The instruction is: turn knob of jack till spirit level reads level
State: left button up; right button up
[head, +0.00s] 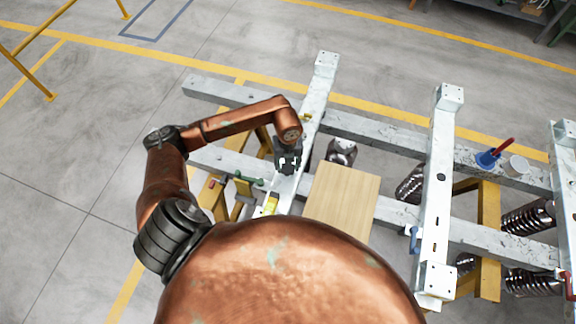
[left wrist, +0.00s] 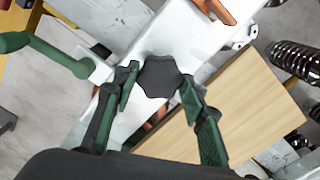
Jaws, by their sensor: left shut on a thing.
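The dark lobed knob (left wrist: 158,76) of the jack shows in the left wrist view, over the white beam. My left gripper (left wrist: 157,92) has its green-padded fingers closed on it, one on each side. In the head view my left gripper (head: 288,162) is at the white cross beam, and it hides the knob there. The jack's body is mostly hidden. A small yellow piece (head: 270,205) on the beam closer to me may be the spirit level; no bubble can be read. My right gripper is in neither view.
A wooden board (head: 341,196) lies just right of the gripper. White cross beams (head: 440,185) rest on long grey beams (head: 390,130). A green handle (left wrist: 52,54) stands left of the fingers.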

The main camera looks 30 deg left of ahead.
pick_arm(q)
jog(key=m+b, duration=0.1)
jog(key=m, duration=0.2)
jog(key=shift+m, duration=0.3)
jog(key=m+b, duration=0.2)
jog(key=m, duration=0.1)
jog(key=shift+f+m, duration=0.1)
jog(key=shift+m, duration=0.2)
jog(key=m+b, duration=0.3)
jog(key=m, duration=0.3)
jog(key=shift+m+b, duration=0.3)
jog(key=shift+b, duration=0.05)
jog(key=m+b, duration=0.3)
jog(key=m, duration=0.3)
jog(key=shift+s+f, duration=0.1)
jog(key=shift+f, duration=0.05)
jog(key=m+b, duration=0.2)
jog(key=m, duration=0.2)
jog(key=shift+b, duration=0.35)
jog(key=shift+s+m+b, duration=0.1)
jog(key=shift+m+b, duration=0.35)
jog(key=shift+m, duration=0.65)
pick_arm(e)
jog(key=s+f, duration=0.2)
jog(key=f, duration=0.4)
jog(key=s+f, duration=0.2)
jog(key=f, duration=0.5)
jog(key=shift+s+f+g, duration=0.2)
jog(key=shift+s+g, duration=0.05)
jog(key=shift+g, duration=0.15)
